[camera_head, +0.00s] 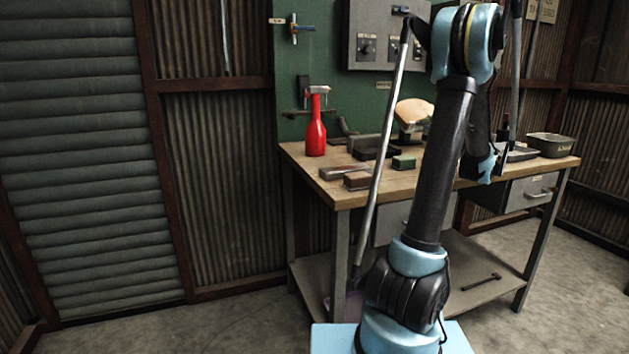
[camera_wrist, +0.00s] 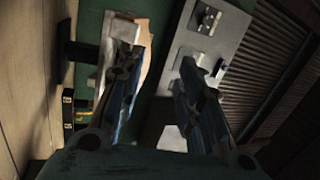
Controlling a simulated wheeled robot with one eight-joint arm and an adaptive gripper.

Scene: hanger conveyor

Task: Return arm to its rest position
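My arm rises from its blue base in the head view, bends at a high elbow and folds down behind its own upright link toward the workbench (camera_head: 316,176). Its blue wrist end hangs over the bench's right part, and the fingers are not clear there. In the wrist view my gripper (camera_wrist: 160,66) has its two dark fingers spread apart. I see nothing held between them. The grey control box (camera_wrist: 207,50) and the green board (camera_wrist: 168,28) show beyond the fingers.
The grey control box (camera_head: 372,28) hangs behind. Corrugated walls stand around. Floor at the front left (camera_head: 190,330) is clear.

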